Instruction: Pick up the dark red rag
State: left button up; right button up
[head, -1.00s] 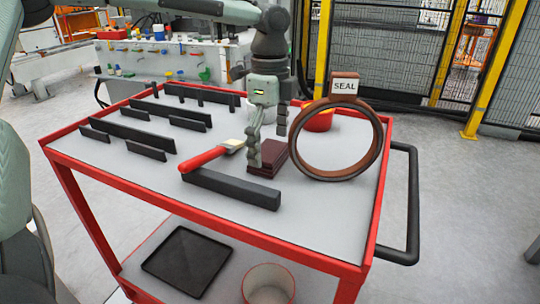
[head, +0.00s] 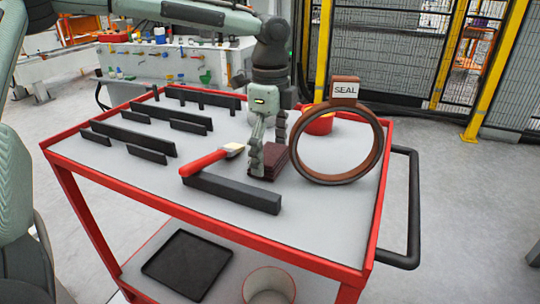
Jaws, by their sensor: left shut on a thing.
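The dark red rag (head: 281,163) is a small folded stack on the grey top of the red cart. My left gripper (head: 268,162) points down at it, with one finger at its left side and the other behind it. The fingers are closed in on the rag, and its near part shows between and beside them. The rag appears to rest on the cart top. My right gripper is not in the picture.
A brown seal ring (head: 337,178) with a SEAL label stands just right of the rag. A red-handled brush (head: 207,161) and a black bar (head: 232,192) lie close on the left. A red pot (head: 320,122) is behind. Several black dividers stand at the left of the cart top (head: 107,166).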

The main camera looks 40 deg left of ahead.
aim_at(269, 152)
pick_arm(q)
notch_tip(269, 152, up, 4)
jog(key=shift+r, duration=0.2)
jog(key=s+a+r, duration=0.6)
jog(key=s+a, duration=0.1)
jog(key=a, duration=0.2)
jog(key=shift+s+r, duration=0.15)
jog(key=shift+r, duration=0.1)
